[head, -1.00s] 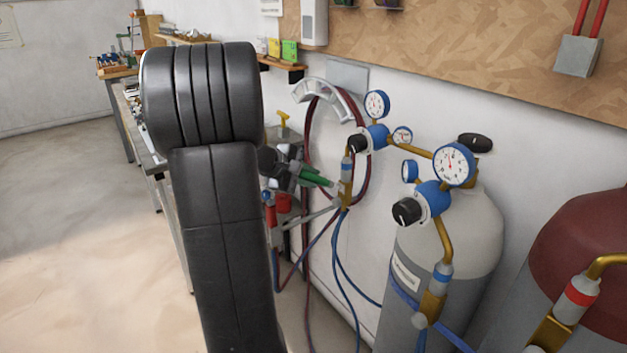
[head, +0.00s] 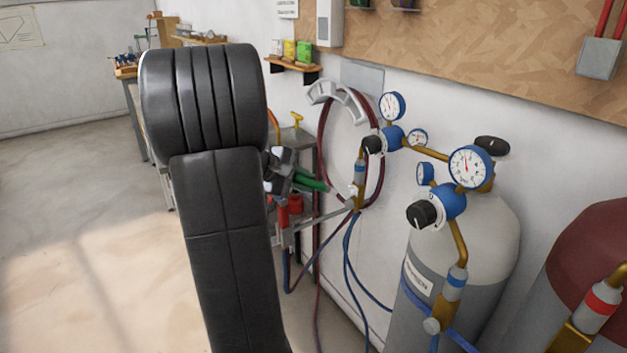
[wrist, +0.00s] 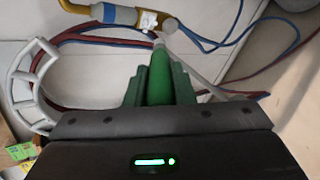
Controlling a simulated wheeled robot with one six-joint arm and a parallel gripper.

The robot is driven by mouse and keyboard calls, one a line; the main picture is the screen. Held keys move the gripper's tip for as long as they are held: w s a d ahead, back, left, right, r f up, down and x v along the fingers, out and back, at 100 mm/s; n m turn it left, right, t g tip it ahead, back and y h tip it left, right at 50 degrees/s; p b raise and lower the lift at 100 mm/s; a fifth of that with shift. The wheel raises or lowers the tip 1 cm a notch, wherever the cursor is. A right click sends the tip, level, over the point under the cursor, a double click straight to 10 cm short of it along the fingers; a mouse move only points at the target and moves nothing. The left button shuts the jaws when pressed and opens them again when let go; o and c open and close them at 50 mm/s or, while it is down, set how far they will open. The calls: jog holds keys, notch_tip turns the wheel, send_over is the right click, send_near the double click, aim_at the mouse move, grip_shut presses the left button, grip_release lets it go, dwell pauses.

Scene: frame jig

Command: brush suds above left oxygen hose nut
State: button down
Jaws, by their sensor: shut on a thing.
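The left oxygen hose fitting (head: 359,172) hangs below the left blue regulator (head: 392,137), with a brass nut (head: 359,197) at its lower end. My gripper (head: 292,178) is shut on a green brush handle (head: 313,184) that points right toward the nut. In the wrist view, the green handle (wrist: 160,78) sits between the jaws (wrist: 158,88), and its pale tip lies close to the brass fitting (wrist: 122,15). A small white patch (wrist: 147,20) shows on the fitting; I cannot tell whether it is suds. Contact is unclear.
A grey cylinder (head: 465,245) with a second regulator (head: 447,202) stands right of the nut, and a maroon-topped cylinder (head: 597,245) beyond it. A hose hanger (head: 340,100) is on the wall behind. Blue hoses (head: 350,262) hang below. Open floor lies left.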

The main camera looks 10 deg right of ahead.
jog(key=shift+s+a, duration=0.25)
jog(key=shift+a, duration=0.45)
jog(key=shift+a, duration=0.1)
jog(key=a, duration=0.1)
jog(key=s+a, duration=0.1)
jog(key=shift+a, duration=0.3)
